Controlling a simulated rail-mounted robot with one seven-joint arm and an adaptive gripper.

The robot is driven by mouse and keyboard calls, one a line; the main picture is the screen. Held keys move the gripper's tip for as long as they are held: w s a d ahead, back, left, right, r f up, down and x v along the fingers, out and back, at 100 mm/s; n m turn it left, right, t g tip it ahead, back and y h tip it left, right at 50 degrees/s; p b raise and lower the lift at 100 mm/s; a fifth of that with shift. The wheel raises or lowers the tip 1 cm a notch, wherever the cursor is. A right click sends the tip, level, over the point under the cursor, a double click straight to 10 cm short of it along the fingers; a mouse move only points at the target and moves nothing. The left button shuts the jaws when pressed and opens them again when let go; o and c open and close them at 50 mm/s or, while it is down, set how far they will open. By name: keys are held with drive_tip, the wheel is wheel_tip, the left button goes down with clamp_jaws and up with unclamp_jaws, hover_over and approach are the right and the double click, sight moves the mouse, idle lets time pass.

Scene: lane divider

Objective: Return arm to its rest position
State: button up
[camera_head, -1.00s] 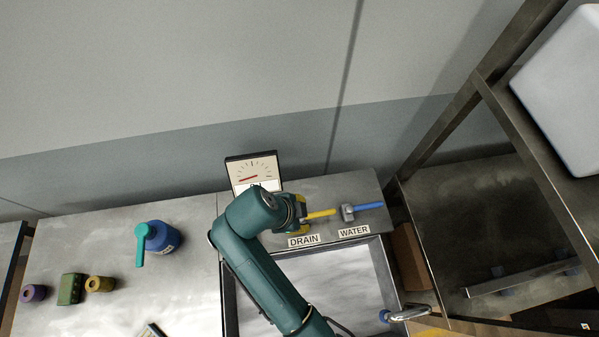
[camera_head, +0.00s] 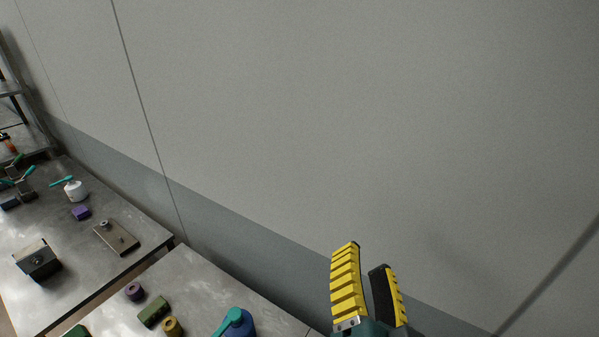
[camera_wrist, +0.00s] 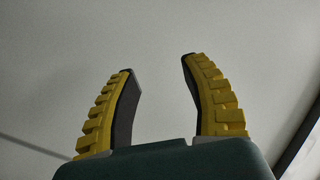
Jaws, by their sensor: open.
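My gripper (camera_head: 366,262) points upward near the bottom right of the head view, in front of the grey wall. Its two yellow-ribbed fingers stand apart with nothing between them. In the wrist view the open fingers (camera_wrist: 158,75) frame only bare grey wall. Most of my arm is below the head view's lower edge.
A near metal table (camera_head: 215,290) holds a blue bottle (camera_head: 242,325) with a teal top, a green block (camera_head: 153,311), a purple ring (camera_head: 134,291) and a yellow ring (camera_head: 171,327). A farther table (camera_head: 75,275) at left holds a metal plate (camera_head: 116,238) and a white jar (camera_head: 76,190). The wall before my gripper is bare.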

drive_tip(key=s+r+n+t+p, duration=0.2)
drive_tip(key=r+n+p, duration=0.2)
drive_tip(key=r+p, duration=0.3)
drive_tip(key=s+a+r+n+t+y+p, duration=0.1)
drive_tip(key=r+n+p, duration=0.3)
drive_tip(key=r, duration=1.2)
drive_tip(key=s+t+p, duration=0.1)
drive_tip(key=p, duration=0.3)
drive_tip(key=shift+s+a+r+n+y, duration=0.15)
drive_tip(key=shift+a+r+n+y, duration=0.15)
drive_tip(key=shift+r+n, duration=0.1)
